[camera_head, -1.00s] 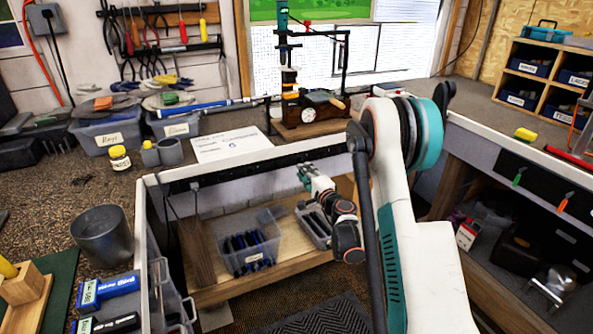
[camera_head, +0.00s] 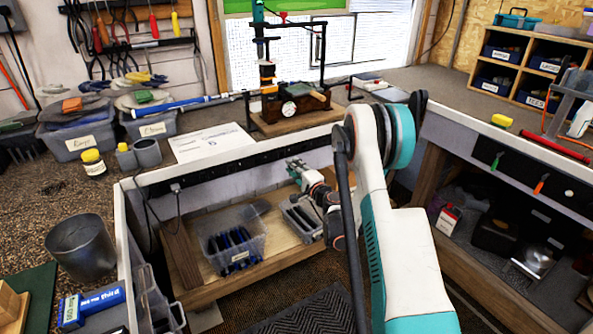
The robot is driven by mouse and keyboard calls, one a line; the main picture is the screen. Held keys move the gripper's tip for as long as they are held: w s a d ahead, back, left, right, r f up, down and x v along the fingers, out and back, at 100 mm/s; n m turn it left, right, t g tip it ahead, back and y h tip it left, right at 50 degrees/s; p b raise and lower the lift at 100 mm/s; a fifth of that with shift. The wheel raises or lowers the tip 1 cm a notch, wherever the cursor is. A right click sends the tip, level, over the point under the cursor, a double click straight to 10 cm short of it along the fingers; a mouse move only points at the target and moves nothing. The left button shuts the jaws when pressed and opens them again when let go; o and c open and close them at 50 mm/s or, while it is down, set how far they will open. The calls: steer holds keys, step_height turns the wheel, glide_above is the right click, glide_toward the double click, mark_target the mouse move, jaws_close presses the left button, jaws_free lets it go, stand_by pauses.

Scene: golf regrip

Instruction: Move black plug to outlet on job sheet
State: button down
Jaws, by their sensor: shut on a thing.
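The job sheet (camera_head: 208,143) lies flat on the bench top, its small print too small to read. A dark power strip (camera_head: 240,157) runs along the bench's front edge below it. A dark plug (camera_head: 175,187) sits at the strip's left part with cords hanging below. My gripper (camera_head: 294,166), with teal fingers, is below the bench edge, right of that plug and apart from it. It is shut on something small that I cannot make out. Single outlets on the strip are too small to tell apart.
A clear bin of dark blue items (camera_head: 235,240) and a grey tray (camera_head: 301,220) stand on the wooden shelf below my gripper. A club vise stand (camera_head: 290,105) is on the bench. A grey cup (camera_head: 80,245) stands at left.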

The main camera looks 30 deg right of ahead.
steer(key=shift+w+a, duration=0.1)
steer(key=shift+w, duration=2)
steer(key=shift+w+a, duration=0.1)
steer(key=shift+w, duration=1.2)
steer(key=c, duration=1.4)
jaws_free()
steer(key=shift+o, duration=0.2)
glide_toward(282, 154)
steer(key=s, duration=0.5)
steer(key=shift+s, duration=0.35)
